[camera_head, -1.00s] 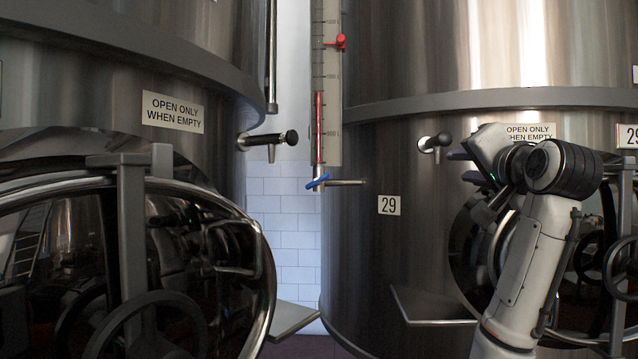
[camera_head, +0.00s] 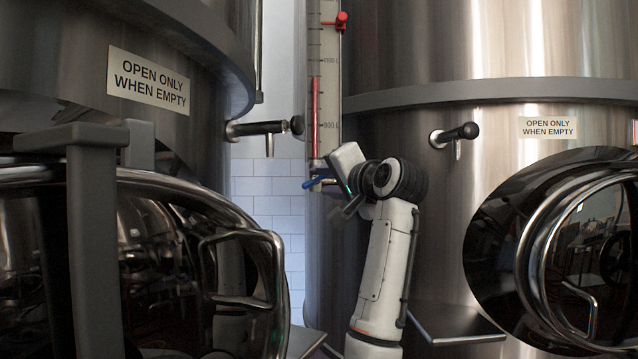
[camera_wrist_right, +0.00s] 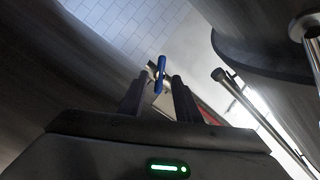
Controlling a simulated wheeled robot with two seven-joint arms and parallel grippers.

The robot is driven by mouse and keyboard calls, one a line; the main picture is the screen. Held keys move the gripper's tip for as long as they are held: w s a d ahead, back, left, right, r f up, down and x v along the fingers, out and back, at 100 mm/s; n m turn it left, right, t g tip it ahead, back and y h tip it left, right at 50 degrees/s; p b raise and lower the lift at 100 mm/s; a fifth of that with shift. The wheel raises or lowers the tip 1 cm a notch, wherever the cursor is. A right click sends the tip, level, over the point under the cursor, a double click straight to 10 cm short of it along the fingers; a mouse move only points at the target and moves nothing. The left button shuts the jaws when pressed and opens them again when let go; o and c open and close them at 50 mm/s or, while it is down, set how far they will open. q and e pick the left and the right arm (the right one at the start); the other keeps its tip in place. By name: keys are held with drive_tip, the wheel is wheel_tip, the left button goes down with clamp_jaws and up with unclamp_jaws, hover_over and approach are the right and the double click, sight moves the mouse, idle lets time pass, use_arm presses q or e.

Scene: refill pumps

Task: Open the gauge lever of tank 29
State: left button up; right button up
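The gauge lever (camera_head: 315,183) is blue and sits at the foot of the level gauge (camera_head: 324,85) on tank 29 (camera_head: 460,40), the right-hand tank. My right gripper's hand is beside the lever in the head view, partly covering the valve there. In the right wrist view the lever (camera_wrist_right: 161,68) lies at the gap between the two dark fingertips of my right gripper (camera_wrist_right: 157,84). The fingers stand apart, with no clear contact with the lever. The 29 plate does not show now. My left gripper is not in view.
A black-knobbed tap (camera_head: 455,134) projects from tank 29, right of my arm. Another tap (camera_head: 265,128) projects from the left tank (camera_head: 70,60).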

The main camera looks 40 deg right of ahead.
sight(316, 180)
drive_tip(key=shift+x, duration=1.4)
drive_tip(key=shift+c, duration=0.3)
